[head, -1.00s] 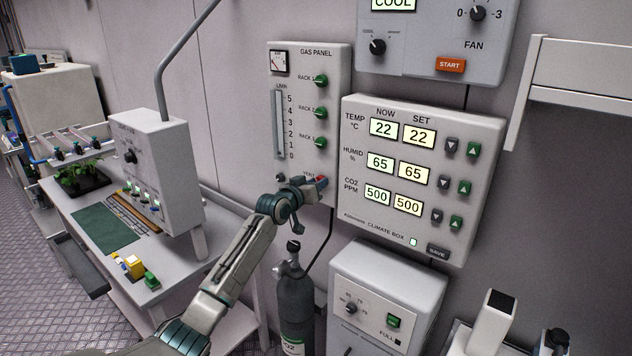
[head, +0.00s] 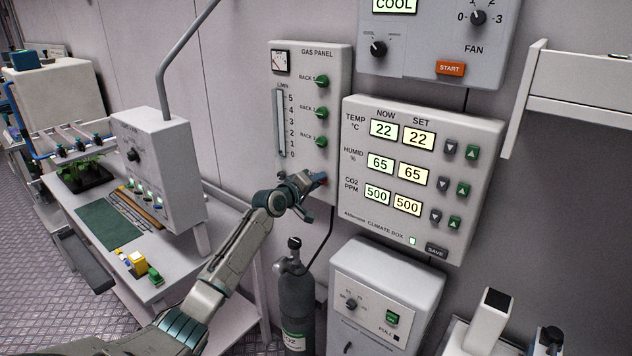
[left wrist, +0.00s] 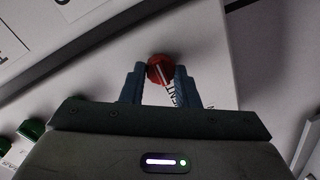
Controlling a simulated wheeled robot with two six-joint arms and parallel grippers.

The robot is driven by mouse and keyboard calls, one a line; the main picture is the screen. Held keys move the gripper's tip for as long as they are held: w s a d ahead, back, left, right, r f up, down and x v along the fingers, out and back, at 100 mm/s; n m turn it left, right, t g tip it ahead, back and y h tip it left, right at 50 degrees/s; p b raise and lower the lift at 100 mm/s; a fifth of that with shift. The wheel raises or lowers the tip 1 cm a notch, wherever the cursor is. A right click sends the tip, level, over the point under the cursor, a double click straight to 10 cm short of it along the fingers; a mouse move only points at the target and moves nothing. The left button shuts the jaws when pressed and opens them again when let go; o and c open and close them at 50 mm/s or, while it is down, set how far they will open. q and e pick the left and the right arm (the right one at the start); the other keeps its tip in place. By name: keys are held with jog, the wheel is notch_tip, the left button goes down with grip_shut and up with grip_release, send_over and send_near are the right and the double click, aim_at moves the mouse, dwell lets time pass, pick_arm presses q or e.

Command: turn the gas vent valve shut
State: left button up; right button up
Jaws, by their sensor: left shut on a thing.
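The gas panel (head: 337,60) is a grey box on the wall in the head view. Its vent valve is a red knob at the bottom, mostly hidden there behind my left gripper (head: 316,181). In the left wrist view the red vent valve (left wrist: 160,69) shows between the two blue fingertips, with a pale line across its face. My left gripper (left wrist: 158,80) is shut on it, one finger on each side. Part of the VENT lettering shows beside the knob. My right gripper is in neither view.
Green rack knobs (head: 321,112) line the panel above the vent. The climate box (head: 476,135) is close on the right. A grey gas cylinder (head: 297,300) stands below. A bench (head: 85,215) with a control box (head: 165,165) is at the left.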

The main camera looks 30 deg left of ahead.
pick_arm(q)
jog(key=shift+f+n, duration=0.1)
jog(key=shift+n, duration=0.2)
dwell(0.4)
jog(key=o, duration=1)
jog(key=shift+s+a+r+b, duration=0.2)
jog(key=shift+s+b, duration=0.35)
jog(key=shift+s, duration=1.25)
jog(key=shift+s+a+r+b, duration=0.1)
jog(key=shift+s+r+b, duration=0.3)
jog(key=shift+s, duration=1.35)
jog(key=shift+s+a+r+b, duration=0.15)
jog(key=shift+s+b, duration=0.5)
jog(key=shift+s, duration=1.15)
jog(key=shift+f, duration=0.1)
